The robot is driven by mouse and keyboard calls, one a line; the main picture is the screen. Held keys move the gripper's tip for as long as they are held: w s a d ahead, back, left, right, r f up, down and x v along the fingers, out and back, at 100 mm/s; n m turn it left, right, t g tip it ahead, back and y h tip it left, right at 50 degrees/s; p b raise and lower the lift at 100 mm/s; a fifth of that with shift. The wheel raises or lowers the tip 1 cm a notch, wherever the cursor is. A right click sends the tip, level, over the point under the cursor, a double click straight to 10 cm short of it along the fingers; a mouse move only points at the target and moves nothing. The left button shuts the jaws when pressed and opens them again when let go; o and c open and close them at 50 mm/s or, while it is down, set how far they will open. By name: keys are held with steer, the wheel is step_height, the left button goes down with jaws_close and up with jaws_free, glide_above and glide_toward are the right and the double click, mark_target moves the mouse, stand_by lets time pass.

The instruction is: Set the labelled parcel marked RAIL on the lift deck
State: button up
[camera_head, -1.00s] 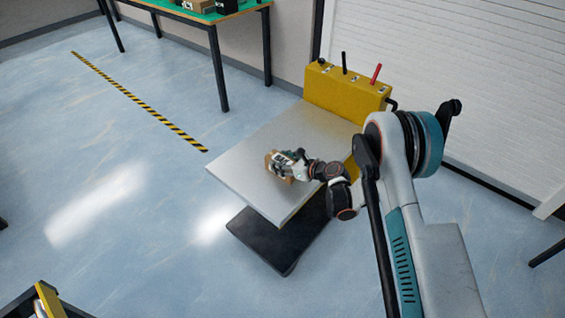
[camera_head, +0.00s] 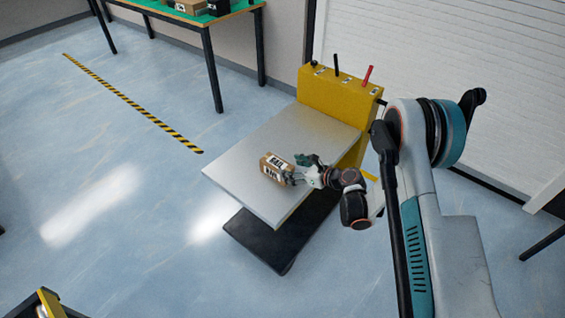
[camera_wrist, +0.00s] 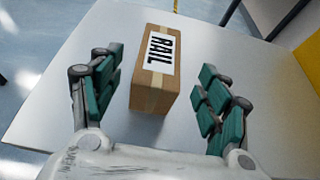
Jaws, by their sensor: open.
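The brown parcel (camera_head: 276,168) lies on the pale grey lift deck (camera_head: 250,150), near its middle. Its white label reads RAIL in the wrist view, where the parcel (camera_wrist: 155,85) lies just beyond and between my open fingers. The deck (camera_wrist: 60,110) shows around it there. My gripper (camera_head: 298,169) is open and empty, to the right of the parcel in the head view. In the wrist view my gripper (camera_wrist: 152,95) has a clear gap between each finger and the parcel.
A yellow control box (camera_head: 338,95) with several levers stands at the deck's far right edge. A green-topped table (camera_head: 240,8) holding boxes stands at the back. A striped floor line (camera_head: 130,103) runs at the left. The floor left of the deck is clear.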

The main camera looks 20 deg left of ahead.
steer(key=shift+b+v, duration=0.7)
steer(key=shift+v, duration=1.25)
